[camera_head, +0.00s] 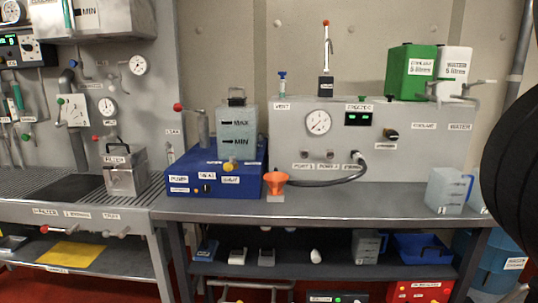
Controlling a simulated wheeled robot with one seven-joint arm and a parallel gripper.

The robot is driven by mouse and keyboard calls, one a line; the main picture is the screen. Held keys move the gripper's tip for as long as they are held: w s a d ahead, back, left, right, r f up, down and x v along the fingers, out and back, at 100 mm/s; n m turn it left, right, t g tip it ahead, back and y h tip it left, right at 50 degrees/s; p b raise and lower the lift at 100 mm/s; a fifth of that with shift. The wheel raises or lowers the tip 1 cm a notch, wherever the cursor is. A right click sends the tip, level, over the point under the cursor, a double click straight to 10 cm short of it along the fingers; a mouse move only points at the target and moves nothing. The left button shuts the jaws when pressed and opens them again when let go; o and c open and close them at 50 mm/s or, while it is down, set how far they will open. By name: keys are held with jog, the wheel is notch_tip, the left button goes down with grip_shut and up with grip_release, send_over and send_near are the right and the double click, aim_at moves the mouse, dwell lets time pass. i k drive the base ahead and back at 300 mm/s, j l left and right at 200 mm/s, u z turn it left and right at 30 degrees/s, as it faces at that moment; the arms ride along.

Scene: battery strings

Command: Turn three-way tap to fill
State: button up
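A pale plate (73,111) on the left wall panel carries small marks and a green-knobbed lever (60,101). It may be the three-way tap, but its lettering is too small to read and I cannot tell its setting. A grey pipe (67,80) comes down to it from above. My gripper is not in view. A large dark rounded shape at the right edge may be part of my arm.
A filter box (125,172) stands on the ribbed left bench. The bench front is mostly clear.

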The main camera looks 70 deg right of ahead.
aim_at(228, 166)
jog(key=z, duration=1.15)
